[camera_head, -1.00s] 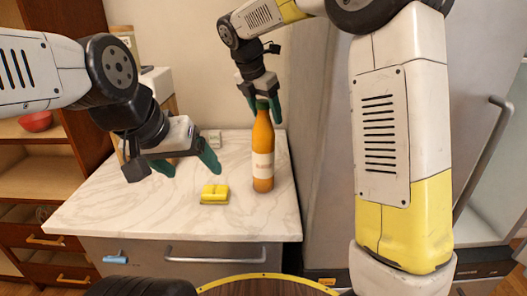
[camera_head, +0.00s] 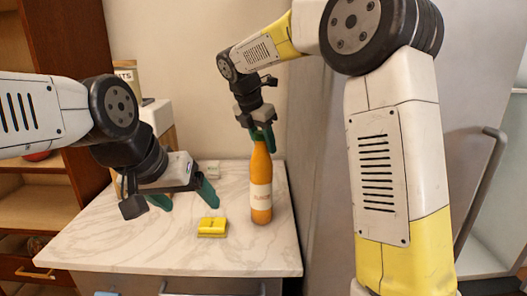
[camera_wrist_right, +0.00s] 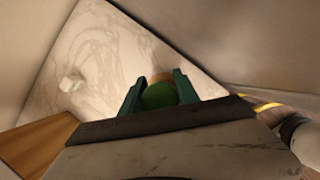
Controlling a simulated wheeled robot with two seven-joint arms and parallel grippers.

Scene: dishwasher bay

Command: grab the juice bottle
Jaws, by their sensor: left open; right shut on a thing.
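The juice bottle (camera_head: 261,190) is orange with a pale label and stands upright on the marble counter in the head view. My right gripper (camera_head: 264,138) comes from above and is shut on the bottle's top, hiding the cap in that view. In the right wrist view the green cap (camera_wrist_right: 159,95) sits between the two green fingers. My left gripper (camera_head: 183,198) is open and empty over the left part of the counter, apart from the bottle.
A yellow sponge-like block (camera_head: 212,227) lies on the marble counter (camera_head: 150,245), left of the bottle. A small white object (camera_head: 209,168) is at the back. Wooden shelves (camera_head: 40,205) stand at the left. A tall grey appliance (camera_head: 320,150) is close to the bottle's right.

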